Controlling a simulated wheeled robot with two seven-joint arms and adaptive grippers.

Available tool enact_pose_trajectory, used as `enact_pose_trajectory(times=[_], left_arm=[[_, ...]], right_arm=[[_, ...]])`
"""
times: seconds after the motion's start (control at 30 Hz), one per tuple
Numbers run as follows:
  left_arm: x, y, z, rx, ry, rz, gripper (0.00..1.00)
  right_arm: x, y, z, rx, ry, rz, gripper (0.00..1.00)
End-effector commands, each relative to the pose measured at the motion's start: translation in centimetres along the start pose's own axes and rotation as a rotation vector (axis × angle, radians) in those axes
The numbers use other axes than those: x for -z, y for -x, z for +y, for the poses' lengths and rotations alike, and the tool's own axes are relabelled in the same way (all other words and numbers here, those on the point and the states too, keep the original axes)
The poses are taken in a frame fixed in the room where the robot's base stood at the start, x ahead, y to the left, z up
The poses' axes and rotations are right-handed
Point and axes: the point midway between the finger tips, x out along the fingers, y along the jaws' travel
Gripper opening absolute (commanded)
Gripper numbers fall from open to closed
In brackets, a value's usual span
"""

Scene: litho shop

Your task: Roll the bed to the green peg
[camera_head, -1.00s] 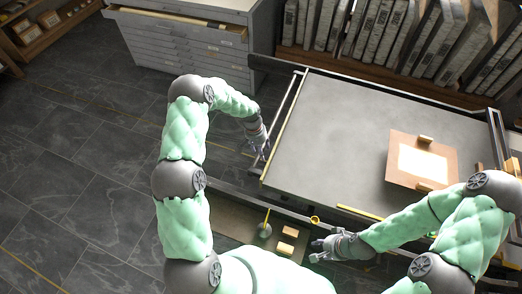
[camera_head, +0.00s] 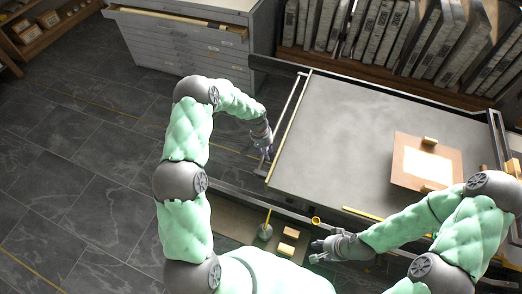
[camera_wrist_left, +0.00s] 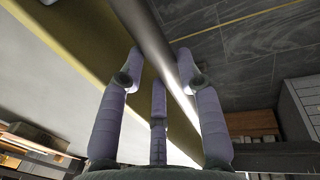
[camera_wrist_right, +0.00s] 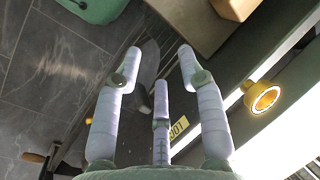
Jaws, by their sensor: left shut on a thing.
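The bed (camera_head: 325,130) is a wide flat grey slab on a dark frame. A framed sheet with a pale middle (camera_head: 427,165) lies on its right part. My left gripper (camera_head: 266,158) is at the bed's left edge, shut on the metal bar handle (camera_wrist_left: 150,35), which runs between its fingers in the left wrist view. My right gripper (camera_head: 318,250) is open and empty below the bed's front rail; its fingers are apart in the right wrist view (camera_wrist_right: 160,60). I cannot make out a green peg in any view.
A yellow ring (camera_head: 316,220) sits on the front rail; it also shows in the right wrist view (camera_wrist_right: 264,97). A board (camera_head: 232,222) with wooden blocks (camera_head: 288,241) lies in front. A drawer cabinet (camera_head: 190,50) and a rack of slabs (camera_head: 370,35) stand behind. Left floor is clear.

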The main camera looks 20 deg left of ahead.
Motion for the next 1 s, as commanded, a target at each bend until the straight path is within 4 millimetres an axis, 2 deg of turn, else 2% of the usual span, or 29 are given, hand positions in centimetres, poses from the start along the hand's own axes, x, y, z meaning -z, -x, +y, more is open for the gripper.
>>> enact_pose_trajectory(times=[0.03,0.6,0.8,1.0], left_arm=[[-0.2,-0.6,2.0,-0.009,-0.008,-0.004,0.00],[-0.9,-3.5,16.2,-0.005,-0.008,-0.009,0.00],[-1.1,-4.1,19.5,-0.005,-0.005,-0.008,0.00],[-1.2,-4.4,21.2,-0.004,-0.003,-0.008,0.00]], right_arm=[[0.0,-0.1,0.1,0.000,0.000,0.000,0.40],[0.1,-1.6,0.6,0.000,0.000,0.000,0.40],[0.1,-2.0,0.7,0.000,0.000,0.000,0.40],[0.1,-2.2,0.8,0.000,0.000,0.000,0.40]])
